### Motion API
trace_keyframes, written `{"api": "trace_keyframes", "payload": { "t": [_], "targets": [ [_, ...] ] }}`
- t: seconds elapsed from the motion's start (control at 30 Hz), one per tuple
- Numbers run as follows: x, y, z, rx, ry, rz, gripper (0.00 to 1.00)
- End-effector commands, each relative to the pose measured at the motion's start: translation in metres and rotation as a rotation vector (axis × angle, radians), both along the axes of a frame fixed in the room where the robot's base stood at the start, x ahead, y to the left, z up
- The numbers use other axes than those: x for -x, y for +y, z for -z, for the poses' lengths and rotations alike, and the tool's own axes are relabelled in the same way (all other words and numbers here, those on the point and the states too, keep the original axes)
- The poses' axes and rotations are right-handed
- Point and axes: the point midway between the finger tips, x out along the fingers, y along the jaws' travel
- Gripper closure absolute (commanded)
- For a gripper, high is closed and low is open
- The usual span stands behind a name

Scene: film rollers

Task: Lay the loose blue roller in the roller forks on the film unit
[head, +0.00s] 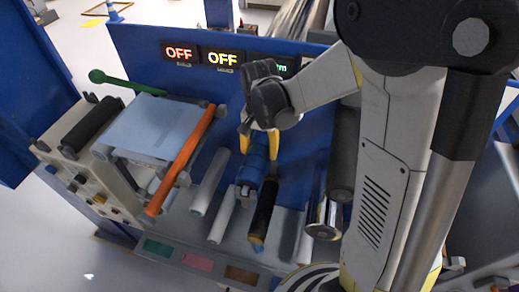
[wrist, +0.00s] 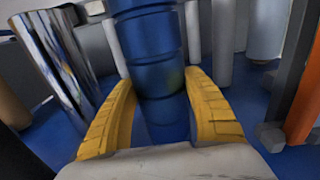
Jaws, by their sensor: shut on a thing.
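The blue roller (head: 254,166) is between the yellow fingers of my gripper (head: 259,146), in front of the blue panel of the film unit (head: 140,50). In the wrist view the ribbed blue roller (wrist: 150,45) stands lengthwise between the two curved fingers of my gripper (wrist: 157,82), which are shut on it. Its near end shows between the fingers and its far end runs out of the top of the picture. The roller forks cannot be told apart clearly. My arm hides the right part of the unit.
White rollers (head: 210,181) and a black roller with a yellow end (head: 263,209) lie close around the blue roller. An orange bar (head: 181,160) and a green-handled rod (head: 125,82) are to the left. A shiny metal roller (wrist: 58,62) stands left in the wrist view.

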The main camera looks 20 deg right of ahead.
Motion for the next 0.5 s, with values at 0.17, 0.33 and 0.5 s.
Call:
{"api": "trace_keyframes", "payload": {
  "t": [0.17,0.33,0.5],
  "targets": [
    [0.0001,0.0000,0.0056,0.000,0.000,0.000,0.83],
    [0.0002,-0.0001,0.0055,0.000,0.000,0.000,0.83],
    [0.0001,0.0000,0.0053,0.000,0.000,0.000,0.23]
  ]
}}
